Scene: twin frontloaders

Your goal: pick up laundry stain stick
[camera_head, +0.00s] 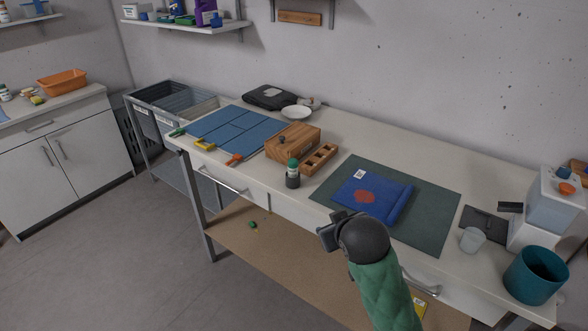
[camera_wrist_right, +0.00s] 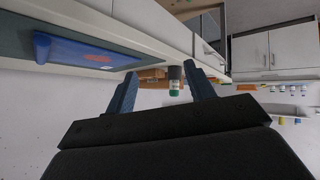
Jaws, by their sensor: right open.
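A small upright container with a dark grey body and a green cap, which looks like the stain stick (camera_head: 292,174), stands near the table's front edge, in front of the wooden box. In the right wrist view the stick (camera_wrist_right: 175,80) appears upside down between the fingertips in the picture, beyond them and apart from them. My right gripper (camera_head: 328,233) is open and empty, in front of the table, to the right of the stick and nearer to me. Its two fingers (camera_wrist_right: 160,78) show spread in the wrist view. My left gripper is not in view.
A wooden box (camera_head: 293,142) and a slotted wooden tray (camera_head: 319,158) stand close behind the stick. A blue folded cloth (camera_head: 385,187) lies on a dark green mat (camera_head: 435,210) to the right. Blue boards (camera_head: 235,130) lie left. A teal bin (camera_head: 533,277) stands at far right.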

